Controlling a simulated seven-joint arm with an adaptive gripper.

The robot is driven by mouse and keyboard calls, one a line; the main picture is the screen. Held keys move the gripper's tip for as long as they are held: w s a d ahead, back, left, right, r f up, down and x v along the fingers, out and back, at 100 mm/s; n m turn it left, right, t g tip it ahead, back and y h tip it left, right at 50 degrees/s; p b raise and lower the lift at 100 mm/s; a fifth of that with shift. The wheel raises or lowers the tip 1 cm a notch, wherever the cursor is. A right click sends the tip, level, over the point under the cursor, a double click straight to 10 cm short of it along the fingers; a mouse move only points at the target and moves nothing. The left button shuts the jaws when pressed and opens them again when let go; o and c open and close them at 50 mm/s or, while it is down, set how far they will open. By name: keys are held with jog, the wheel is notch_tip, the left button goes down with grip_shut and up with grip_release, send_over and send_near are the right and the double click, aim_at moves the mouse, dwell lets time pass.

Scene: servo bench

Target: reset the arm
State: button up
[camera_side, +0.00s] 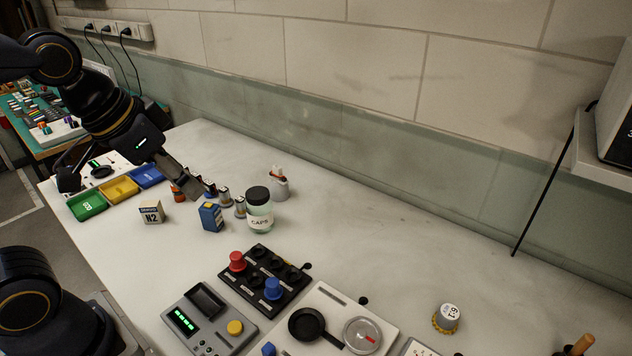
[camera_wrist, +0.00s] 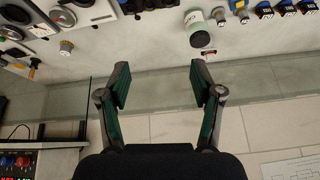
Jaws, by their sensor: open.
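My gripper (camera_wrist: 162,85) is open and empty in the wrist view, its two fingers spread wide with only the wall and bench edge behind them. In the side view my gripper (camera_side: 182,180) is at the upper left, above the bench near the coloured trays, its fingertips seen edge-on. The capped jar labelled CAPS (camera_side: 259,210) stands upright to the right of it. It also shows at the top of the wrist view (camera_wrist: 200,32), apart from the fingers.
Blue (camera_side: 147,176), yellow (camera_side: 119,189) and green (camera_side: 87,205) trays lie at the left. A block marked N2 (camera_side: 152,212) and a blue box (camera_side: 211,217) stand near. A black socket panel (camera_side: 262,279) and grey meter (camera_side: 209,318) lie in front.

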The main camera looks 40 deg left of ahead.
jog(key=shift+n, duration=0.7)
jog(key=s, duration=0.1)
jog(key=s+a, duration=0.1)
jog(key=s+f, duration=0.1)
jog(key=shift+s+a, duration=0.3)
jog(key=shift+o, duration=0.5)
